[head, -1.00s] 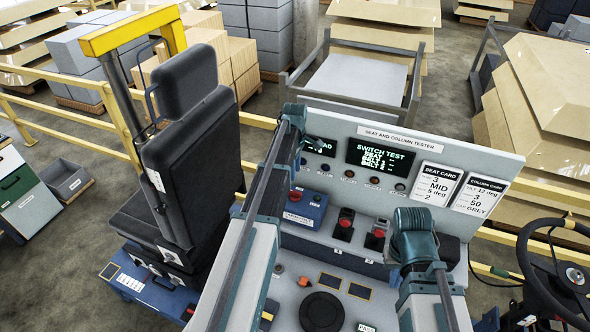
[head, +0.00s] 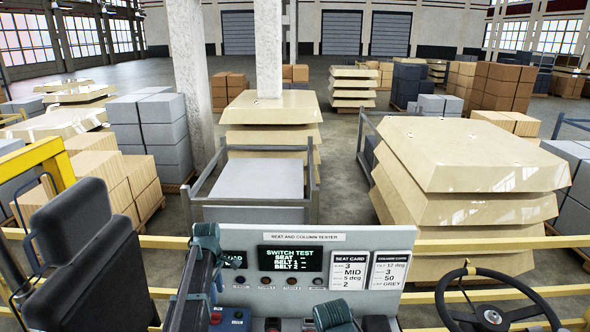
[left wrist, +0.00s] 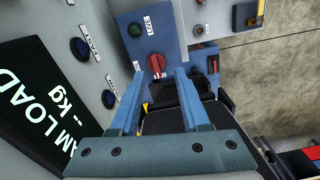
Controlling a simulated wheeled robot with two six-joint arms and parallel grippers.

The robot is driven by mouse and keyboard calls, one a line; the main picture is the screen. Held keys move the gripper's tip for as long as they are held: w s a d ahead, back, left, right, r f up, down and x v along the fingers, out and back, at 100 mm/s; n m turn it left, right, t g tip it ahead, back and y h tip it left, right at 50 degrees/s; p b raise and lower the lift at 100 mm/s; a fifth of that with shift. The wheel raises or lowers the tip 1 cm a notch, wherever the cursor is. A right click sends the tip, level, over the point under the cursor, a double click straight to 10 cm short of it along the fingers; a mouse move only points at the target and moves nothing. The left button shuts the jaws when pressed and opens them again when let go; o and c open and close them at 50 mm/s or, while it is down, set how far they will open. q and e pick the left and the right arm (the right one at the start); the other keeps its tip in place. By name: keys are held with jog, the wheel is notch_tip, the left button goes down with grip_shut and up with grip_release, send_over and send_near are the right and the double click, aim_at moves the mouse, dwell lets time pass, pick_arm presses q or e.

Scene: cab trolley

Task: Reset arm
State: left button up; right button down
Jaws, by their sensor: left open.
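The seat and column tester panel (head: 345,240) stands in front of me at the bottom of the head view. Its screen (head: 292,258) reads SWITCH TEST with seat and belt lines. My left arm reaches up on the panel's left side, its teal wrist near the top edge. My left gripper shows in the left wrist view (left wrist: 159,76), with its two blue fingers apart and nothing between them. Beyond its fingertips are a blue box with a green button (left wrist: 134,29) and a red knob (left wrist: 156,63). A teal part of my right arm shows at the bottom edge; its jaws are not in view.
A black seat (head: 85,250) stands at left, beside a yellow post. A steering wheel (head: 470,290) is at lower right. Yellow rails (head: 450,244) run behind the panel.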

pick_arm(q)
jog(key=s+d+f+m+y+b, duration=0.1)
jog(key=s+d+f+m+b, duration=1.9)
jog(key=s+d+f, duration=0.2)
jog(key=shift+s+d+f+m, duration=0.2)
jog(key=shift+s+d+m, duration=0.2)
jog(key=shift+s+d, duration=0.8)
jog(key=shift+a, duration=0.1)
